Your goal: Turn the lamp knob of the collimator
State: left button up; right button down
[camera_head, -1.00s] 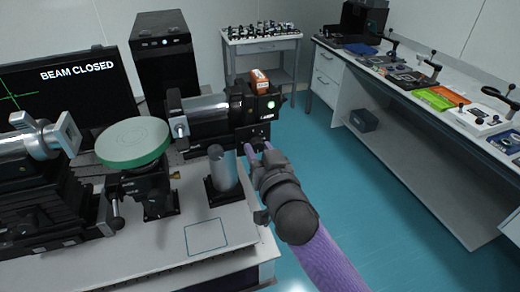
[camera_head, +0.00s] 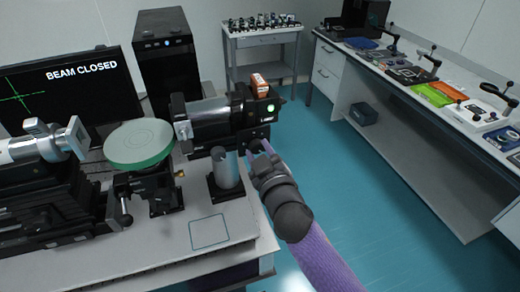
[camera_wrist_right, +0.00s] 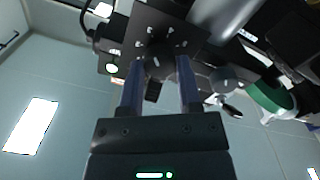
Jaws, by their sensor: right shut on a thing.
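The collimator (camera_head: 212,112) is a silver and black tube with a black lamp housing at its right end. A green light (camera_head: 270,108) glows on the housing. My right gripper (camera_head: 256,148) reaches the lower end of the housing. In the right wrist view, its two fingers (camera_wrist_right: 159,75) are shut on the round dark lamp knob (camera_wrist_right: 158,62), which sits on a dark plate with pale marks around it. In the head view the knob is largely hidden by the fingers. My left gripper is not in view.
A silver post (camera_head: 226,170) stands close left of my right gripper. A green disc (camera_head: 138,143) on a stage and another silver instrument (camera_head: 45,143) are farther left. The monitor (camera_head: 70,100) reads BEAM CLOSED. Open floor lies right.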

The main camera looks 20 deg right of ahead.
jog(key=shift+n, duration=0.3)
dwell(0.4)
jog(key=shift+c, duration=1.4)
grip_release()
jog(key=s, duration=1)
jog(key=shift+d, duration=0.15)
jog(key=shift+f, duration=0.1)
